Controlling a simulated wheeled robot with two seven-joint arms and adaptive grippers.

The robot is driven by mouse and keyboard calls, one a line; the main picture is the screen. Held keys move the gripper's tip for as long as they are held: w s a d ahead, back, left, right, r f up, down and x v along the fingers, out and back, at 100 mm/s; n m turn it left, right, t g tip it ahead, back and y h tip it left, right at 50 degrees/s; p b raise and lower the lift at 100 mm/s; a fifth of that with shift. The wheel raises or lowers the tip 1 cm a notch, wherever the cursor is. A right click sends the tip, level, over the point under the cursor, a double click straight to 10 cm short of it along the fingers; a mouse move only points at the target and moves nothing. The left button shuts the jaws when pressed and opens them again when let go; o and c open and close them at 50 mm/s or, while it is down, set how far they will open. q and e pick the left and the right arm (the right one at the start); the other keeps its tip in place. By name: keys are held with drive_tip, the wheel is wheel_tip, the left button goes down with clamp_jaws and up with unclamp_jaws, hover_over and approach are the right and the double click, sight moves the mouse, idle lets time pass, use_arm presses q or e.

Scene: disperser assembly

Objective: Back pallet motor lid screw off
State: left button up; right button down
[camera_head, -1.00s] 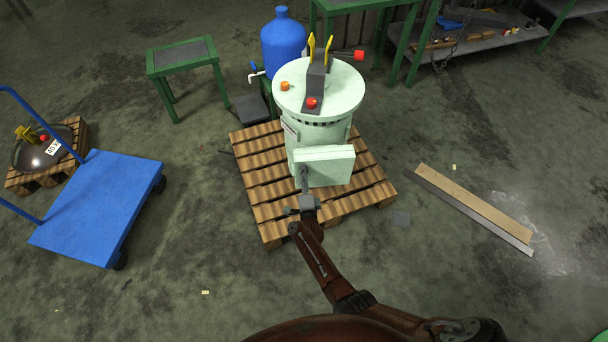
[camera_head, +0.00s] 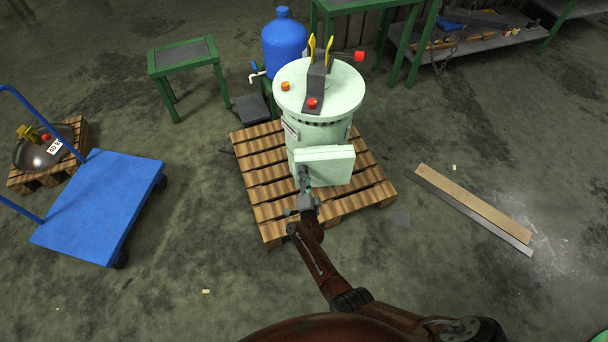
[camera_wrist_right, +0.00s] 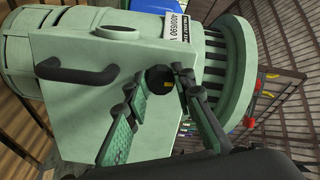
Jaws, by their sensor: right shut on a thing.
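The motor (camera_head: 325,140) is a pale green upright cylinder on the wooden pallet (camera_head: 268,205). Its box-like lid (camera_head: 326,168) faces me. In the right wrist view the lid (camera_wrist_right: 85,105) has a black handle (camera_wrist_right: 75,72). A dark round screw (camera_wrist_right: 160,79) shows at the lid's edge. My right gripper (camera_head: 303,175) is at the lid's left edge. In the wrist view its two fingers are closed around the screw, and the fingertips partly cover it. I cannot tell how far the screw sits in the lid. My left gripper is not in view.
A blue cart (camera_head: 100,208) stands at the left, with a second small pallet (camera_head: 30,180) and a dark dome beside it. A blue tank (camera_head: 284,45) and green tables stand behind. Planks (camera_head: 475,205) lie on the floor at the right. The floor in front is mostly clear.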

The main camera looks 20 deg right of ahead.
drive_tip(key=shift+a, duration=0.2)
drive_tip(key=c, duration=1.8)
unclamp_jaws()
drive_tip(key=shift+o, duration=0.9)
drive_tip(key=shift+d, duration=0.15)
